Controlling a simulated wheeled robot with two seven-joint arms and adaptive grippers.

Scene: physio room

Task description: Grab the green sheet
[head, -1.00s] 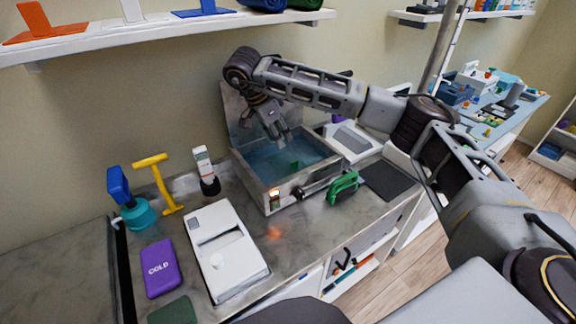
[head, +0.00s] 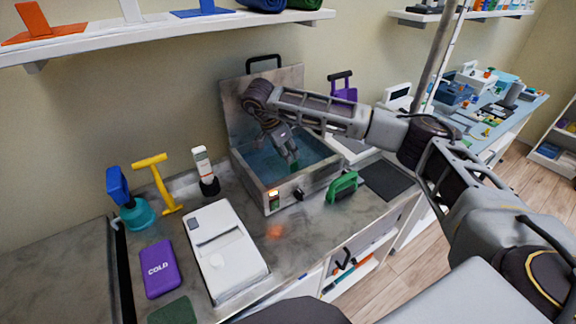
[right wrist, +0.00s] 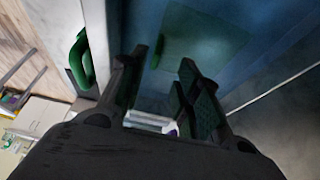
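The green sheet (right wrist: 205,42) lies in the blue water of the open metal bath (head: 322,178). In the right wrist view it is a dim flat square with a narrow upright green tab (right wrist: 158,50) at its near side. In the head view only a small green part (head: 294,166) shows, just below my fingertips. My right gripper (head: 289,155) points down into the bath. In the right wrist view its fingers (right wrist: 164,62) are apart, with the tab showing in the gap beyond them. I cannot tell whether they touch it. My left gripper is out of view.
A green-handled clamp-like item (head: 343,187) stands right of the bath's front, near a dark mat (head: 386,180). The raised lid (head: 240,100) is behind the bath.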

